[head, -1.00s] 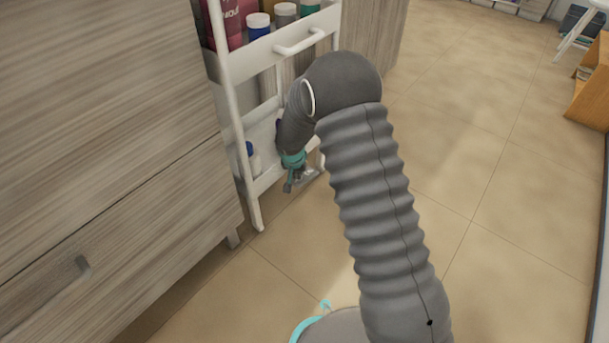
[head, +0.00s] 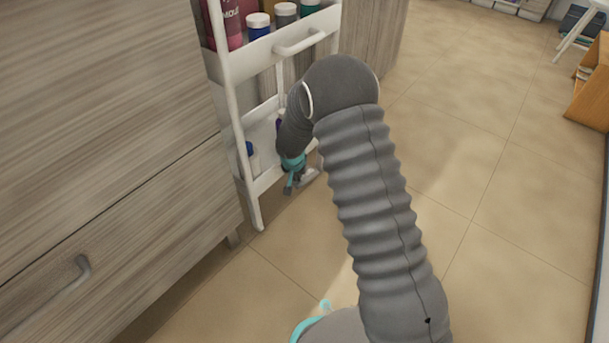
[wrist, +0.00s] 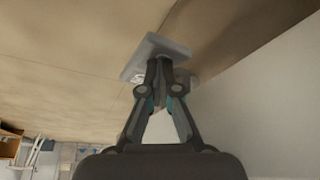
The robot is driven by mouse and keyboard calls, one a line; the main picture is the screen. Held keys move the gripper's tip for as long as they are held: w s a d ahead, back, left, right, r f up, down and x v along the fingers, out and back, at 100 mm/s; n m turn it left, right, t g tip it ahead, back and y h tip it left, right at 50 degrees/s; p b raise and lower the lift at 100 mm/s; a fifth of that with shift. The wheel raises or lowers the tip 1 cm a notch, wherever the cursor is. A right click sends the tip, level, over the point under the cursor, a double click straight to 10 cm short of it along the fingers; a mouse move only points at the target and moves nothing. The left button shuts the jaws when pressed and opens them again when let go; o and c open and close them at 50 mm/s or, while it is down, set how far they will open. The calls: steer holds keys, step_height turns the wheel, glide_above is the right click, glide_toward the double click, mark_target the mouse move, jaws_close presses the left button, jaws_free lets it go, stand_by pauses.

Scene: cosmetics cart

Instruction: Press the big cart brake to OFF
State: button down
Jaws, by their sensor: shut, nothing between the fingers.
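The cosmetics cart (head: 252,205) is a white shelf trolley beside the wooden cabinet in the head view. The brake (wrist: 143,58) is a light grey flat plate low at the cart's foot, and it also shows in the head view (head: 309,177). My gripper (wrist: 160,64) is shut and empty, its fingertips at the plate and overlapping it in the wrist view. I cannot tell whether they touch it. In the head view my gripper (head: 289,186) is low beside the cart's bottom shelf. The brake's ON or OFF position cannot be read.
A wooden cabinet (head: 100,130) with a drawer handle (head: 75,278) fills the left. Bottles (head: 258,25) stand on the cart's upper shelf. The tiled floor (head: 470,150) to the right is clear, with an orange shelf unit (head: 590,90) at the far right.

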steer(key=shift+f, duration=0.5)
stand_by(0.3)
steer(key=shift+r+p, duration=1.7)
steer(key=shift+r, duration=1.85)
